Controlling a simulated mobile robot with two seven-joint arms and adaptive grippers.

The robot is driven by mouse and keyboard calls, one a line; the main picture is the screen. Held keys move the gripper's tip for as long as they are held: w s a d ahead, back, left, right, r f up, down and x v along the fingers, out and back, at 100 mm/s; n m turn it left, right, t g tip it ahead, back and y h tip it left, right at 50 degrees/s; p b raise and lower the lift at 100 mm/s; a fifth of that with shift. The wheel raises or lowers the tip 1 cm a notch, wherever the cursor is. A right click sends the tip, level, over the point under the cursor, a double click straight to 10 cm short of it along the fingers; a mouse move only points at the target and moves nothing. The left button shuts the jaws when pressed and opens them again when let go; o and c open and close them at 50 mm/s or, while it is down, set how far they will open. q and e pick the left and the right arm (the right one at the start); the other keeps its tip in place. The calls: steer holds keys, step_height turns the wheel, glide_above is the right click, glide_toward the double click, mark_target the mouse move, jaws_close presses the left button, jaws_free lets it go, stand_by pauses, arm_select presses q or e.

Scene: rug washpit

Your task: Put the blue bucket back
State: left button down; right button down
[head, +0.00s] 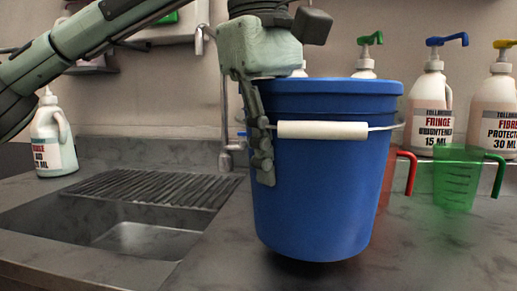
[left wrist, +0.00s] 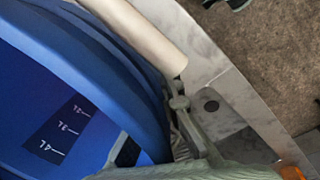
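The blue bucket (head: 325,200) hangs over the counter to the right of the sink, slightly tilted, with a dark shadow under its base. Its white handle grip (head: 322,130) lies across the front. My left gripper (head: 264,150) is shut on the bucket's left rim and wall, with one finger outside. In the left wrist view the bucket's inside (left wrist: 60,90) shows white litre marks, and a dark fingertip shows inside the wall. My right gripper is in neither view.
A sink (head: 120,225) with a ribbed drainer (head: 150,188) is at left. A red jug (head: 404,172) and a green jug (head: 458,175) stand close to the bucket's right. Pump bottles (head: 432,105) line the back; a white bottle (head: 52,140) stands at left.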

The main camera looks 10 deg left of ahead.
mark_target(272, 217)
arm_select(q)
steer(key=shift+f, duration=1.6)
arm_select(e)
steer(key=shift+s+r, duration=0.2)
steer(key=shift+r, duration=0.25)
arm_select(q)
steer(key=shift+f, duration=0.15)
steer(key=c, duration=1.7)
jaws_free()
steer(key=shift+f, duration=0.1)
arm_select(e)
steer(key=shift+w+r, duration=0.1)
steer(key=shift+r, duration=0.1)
